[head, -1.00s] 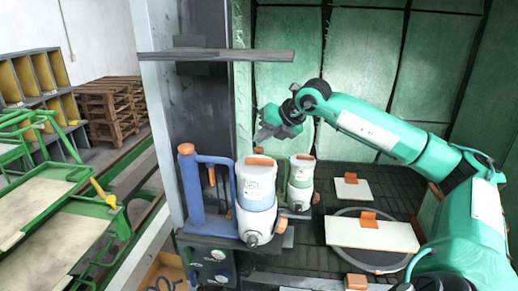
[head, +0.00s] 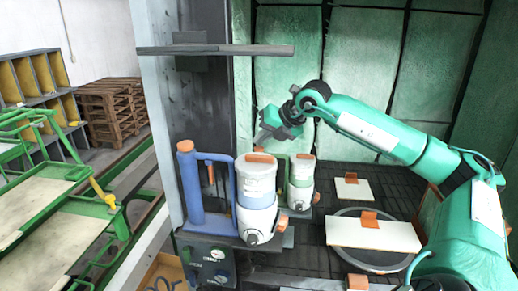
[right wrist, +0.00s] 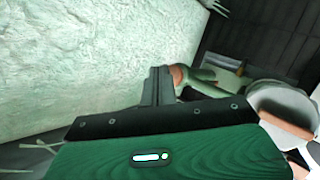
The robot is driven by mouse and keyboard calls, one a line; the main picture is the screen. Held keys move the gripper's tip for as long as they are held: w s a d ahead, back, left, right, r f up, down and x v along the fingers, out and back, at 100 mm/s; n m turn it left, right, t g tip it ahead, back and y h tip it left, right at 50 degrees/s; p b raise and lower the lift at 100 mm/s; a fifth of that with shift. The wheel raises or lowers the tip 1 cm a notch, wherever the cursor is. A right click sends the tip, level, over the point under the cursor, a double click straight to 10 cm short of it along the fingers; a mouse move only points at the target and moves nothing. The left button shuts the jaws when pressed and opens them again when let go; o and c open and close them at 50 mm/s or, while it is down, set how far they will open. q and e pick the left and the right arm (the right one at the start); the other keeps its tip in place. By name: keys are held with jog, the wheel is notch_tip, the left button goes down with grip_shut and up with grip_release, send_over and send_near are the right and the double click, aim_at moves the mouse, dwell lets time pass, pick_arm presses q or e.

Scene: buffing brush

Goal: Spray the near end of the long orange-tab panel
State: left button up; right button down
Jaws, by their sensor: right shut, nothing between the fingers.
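The long cream panel (head: 374,236) with an orange tab (head: 369,218) lies on a round dark turntable (head: 350,262) at the right of the head view. A blue sprayer (head: 257,197) with a white cup stands at the booth's front left edge. A green sprayer (head: 301,184) stands just behind it. My right gripper (head: 264,138) is shut and empty, above and behind the sprayers. In the right wrist view its fingers (right wrist: 157,88) are together, with the green sprayer (right wrist: 205,85) beyond them and a pale cup (right wrist: 283,108) at right. My left gripper is not in view.
A smaller panel (head: 352,190) with an orange tab lies behind the long one. Another orange tab (head: 357,282) shows at the bottom edge. A grey post (head: 200,110) with a shelf plate (head: 215,51) rises left of the sprayers. Green racks (head: 60,190) stand at the far left.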

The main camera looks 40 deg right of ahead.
aim_at(262, 149)
jog(key=shift+f+b, duration=0.55)
jog(key=shift+b, duration=0.05)
dwell(0.5)
jog(key=shift+r, duration=0.15)
dwell(3.4)
jog(key=shift+r+p, duration=0.8)
jog(key=shift+r, duration=0.05)
notch_tip(262, 149, up, 5)
jog(key=p, duration=0.4)
dwell(0.4)
